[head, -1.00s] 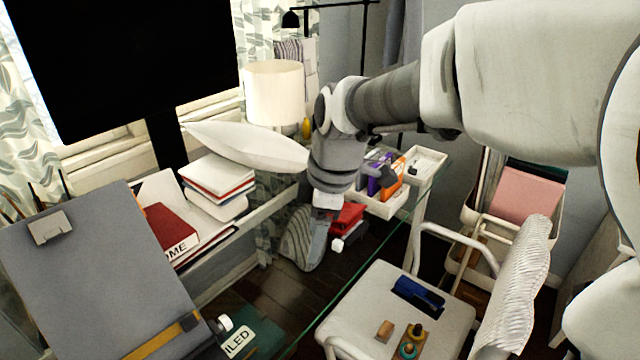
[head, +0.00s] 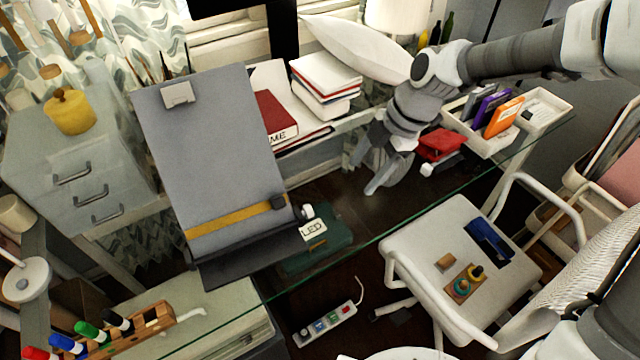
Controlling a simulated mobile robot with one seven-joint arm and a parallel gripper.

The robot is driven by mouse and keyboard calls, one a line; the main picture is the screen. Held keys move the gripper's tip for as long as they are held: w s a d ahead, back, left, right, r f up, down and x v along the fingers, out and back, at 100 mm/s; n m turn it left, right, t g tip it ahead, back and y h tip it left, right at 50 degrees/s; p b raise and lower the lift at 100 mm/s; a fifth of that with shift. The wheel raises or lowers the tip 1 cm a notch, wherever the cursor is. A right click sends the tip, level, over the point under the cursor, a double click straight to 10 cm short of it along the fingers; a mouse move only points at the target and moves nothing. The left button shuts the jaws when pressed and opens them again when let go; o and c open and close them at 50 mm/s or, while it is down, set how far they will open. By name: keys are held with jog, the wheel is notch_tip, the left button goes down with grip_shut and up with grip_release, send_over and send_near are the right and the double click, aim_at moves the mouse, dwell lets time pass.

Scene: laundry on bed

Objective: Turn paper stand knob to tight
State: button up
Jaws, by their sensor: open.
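The paper stand (head: 205,145) is a grey tilted board with a clip at its top and a yellow strip across its lower part. It stands on the glass desk left of centre in the head view. A small white knob (head: 308,211) shows at its lower right side; its exact setting cannot be told. A dark round piece sits just left of it on the strip. My gripper (head: 398,179) is open and empty, right of the stand and apart from the knob, with its fingers pointing down over the desk.
Books (head: 325,82) are stacked behind the stand. A red object (head: 441,144) lies close to my gripper, beside a white tray (head: 545,112). A marker holder (head: 150,325) is at the front left. The glass between knob and gripper looks clear. A white chair (head: 440,235) stands in front.

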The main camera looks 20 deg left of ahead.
aim_at(306, 212)
jog(key=a+f, duration=0.3)
jog(key=f, duration=0.2)
jog(key=s+a+f+n+y+b, duration=0.1)
jog(key=a+f, duration=0.3)
jog(key=s+a+f+n+b, duration=0.1)
jog(key=a+f, duration=0.2)
jog(key=f, duration=0.2)
jog(key=shift+a+f, duration=0.3)
jog(key=shift+f, duration=0.05)
grip_shut()
